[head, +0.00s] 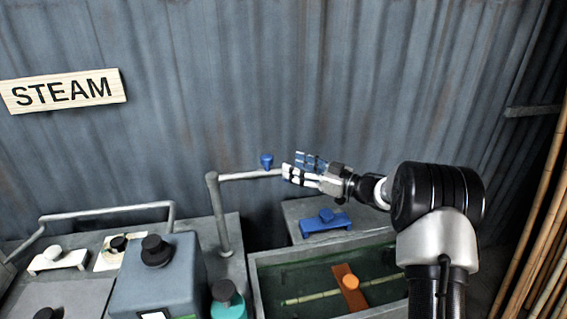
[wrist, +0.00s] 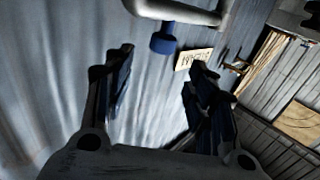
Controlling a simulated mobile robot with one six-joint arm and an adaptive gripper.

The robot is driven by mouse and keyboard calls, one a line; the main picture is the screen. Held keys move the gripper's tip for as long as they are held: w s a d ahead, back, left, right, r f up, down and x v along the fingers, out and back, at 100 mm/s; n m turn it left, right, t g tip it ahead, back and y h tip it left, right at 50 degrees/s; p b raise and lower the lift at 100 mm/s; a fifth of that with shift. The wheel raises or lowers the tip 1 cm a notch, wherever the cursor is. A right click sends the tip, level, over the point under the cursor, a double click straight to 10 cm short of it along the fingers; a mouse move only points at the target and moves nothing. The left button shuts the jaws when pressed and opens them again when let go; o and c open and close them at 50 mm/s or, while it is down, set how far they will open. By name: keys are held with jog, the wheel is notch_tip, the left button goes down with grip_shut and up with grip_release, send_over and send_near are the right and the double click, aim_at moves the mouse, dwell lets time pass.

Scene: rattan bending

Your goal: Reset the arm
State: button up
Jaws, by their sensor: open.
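My gripper (head: 296,170) is open, with its fingers apart and nothing between them. In the head view it is raised in front of the metal wall, at the right end of a grey pipe (head: 245,176). I cannot tell whether it touches the pipe. A blue knob (head: 266,160) stands on the pipe just left of the fingertips. In the wrist view my gripper (wrist: 155,88) shows both dark fingers spread, with the blue knob (wrist: 164,44) and the pipe (wrist: 180,12) beyond them. My arm reaches in from the right.
A trough (head: 262,290) of green water holds a rattan pole (head: 312,296) under an orange-knobbed block (head: 350,285). A blue block (head: 326,222) lies behind it. A grey box (head: 160,285) and teal container (head: 228,305) stand left. Bamboo poles (head: 545,220) lean at right. A STEAM sign (head: 63,91) hangs on the wall.

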jog(key=shift+s+d, duration=0.35)
jog(key=shift+d, duration=0.15)
jog(key=s+d+r+m+t+h+b, duration=0.25)
jog(key=d+r+m+t+h, duration=0.35)
jog(key=r+h, duration=0.6)
jog(key=s+d+m+g+h+b, duration=0.2)
jog(key=s+d+m+g+h, duration=0.1)
jog(key=s, duration=0.5)
jog(key=s+a+f+g, duration=0.2)
jog(key=s+f, duration=0.3)
jog(key=s, duration=0.7)
jog(key=s+a+f+m+g+b, duration=0.1)
jog(key=s+f+g, duration=0.3)
jog(key=s, duration=0.8)
jog(key=s+a+f+g+b, duration=0.1)
jog(key=s+a+f+g, duration=0.1)
jog(key=s+f, duration=0.5)
jog(key=s+g, duration=0.1)
jog(key=s, duration=0.4)
jog(key=shift+a+m, duration=0.35)
jog(key=shift+m, duration=0.05)
